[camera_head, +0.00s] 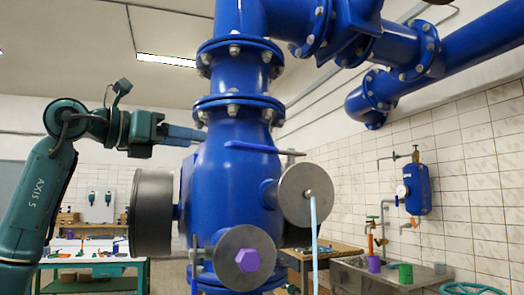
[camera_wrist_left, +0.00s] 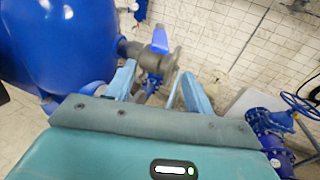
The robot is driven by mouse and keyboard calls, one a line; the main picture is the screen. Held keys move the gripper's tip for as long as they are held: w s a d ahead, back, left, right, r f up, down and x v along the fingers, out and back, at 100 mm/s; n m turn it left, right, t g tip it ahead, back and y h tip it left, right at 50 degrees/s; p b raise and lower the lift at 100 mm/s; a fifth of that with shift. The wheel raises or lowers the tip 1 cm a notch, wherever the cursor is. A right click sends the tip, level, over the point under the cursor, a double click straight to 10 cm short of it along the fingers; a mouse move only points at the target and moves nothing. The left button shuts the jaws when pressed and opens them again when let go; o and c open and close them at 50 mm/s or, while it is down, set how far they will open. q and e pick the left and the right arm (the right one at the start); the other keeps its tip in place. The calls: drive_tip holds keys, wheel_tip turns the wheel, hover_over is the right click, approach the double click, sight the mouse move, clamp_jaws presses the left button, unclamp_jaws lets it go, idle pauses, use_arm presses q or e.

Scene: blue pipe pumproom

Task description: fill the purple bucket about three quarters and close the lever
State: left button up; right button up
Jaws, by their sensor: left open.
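A blue lever (camera_head: 250,147) lies roughly level across the front of the large blue pipe body in the head view. A thin pale-blue stream (camera_head: 314,240) falls from the round grey outlet (camera_head: 305,193); its lower end is out of frame. My left gripper (camera_head: 200,134) is open and empty, pointing right at the pipe's left side. In the left wrist view its spread fingers (camera_wrist_left: 158,70) frame a grey fitting with a blue handle (camera_wrist_left: 159,41) beyond them. A small purple container (camera_head: 374,264) stands on the sink at right; no bucket shows under the stream. My right gripper is not in view.
The blue pipe (camera_head: 235,175) fills the middle, with a grey drum (camera_head: 152,213) and a disc with a purple hexagonal knob (camera_head: 246,260) on it. A green cup (camera_head: 405,273) stands on the sink (camera_head: 350,278). A workbench (camera_head: 90,262) is at far left.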

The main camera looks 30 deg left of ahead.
sight(240, 146)
use_arm(q)
drive_tip(key=p+x, duration=0.2)
drive_tip(key=x, duration=1.1)
drive_tip(key=shift+w, duration=0.1)
clamp_jaws()
